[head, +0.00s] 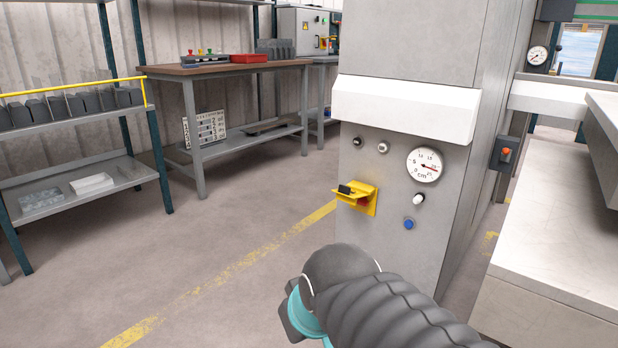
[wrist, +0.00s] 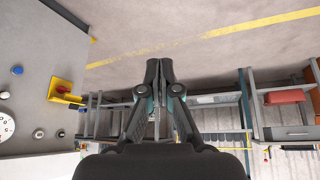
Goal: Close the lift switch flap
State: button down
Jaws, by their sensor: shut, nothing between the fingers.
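The lift switch's yellow flap (head: 349,194) sticks out from a yellow plate on the front of the grey machine cabinet. A small black part shows on top of it and a red part below. The switch also shows in the wrist view, with its yellow plate and red part (wrist: 64,90) at the left. My gripper (wrist: 159,68) is shut and empty, in the middle of the wrist view, apart from the flap. In the head view my arm's dark sleeve hides most of the gripper, low in front of the cabinet.
On the cabinet panel, a round gauge (head: 423,165), a blue button (head: 409,224) and a white knob (head: 419,199) sit right of the flap. A white ledge (head: 405,110) juts out above. A workbench (head: 225,69) and shelves stand at the left. The floor between is clear.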

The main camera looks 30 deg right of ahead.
aim_at(345, 193)
jog(key=z, duration=0.6)
jog(key=i, duration=0.9)
jog(key=u, duration=0.2)
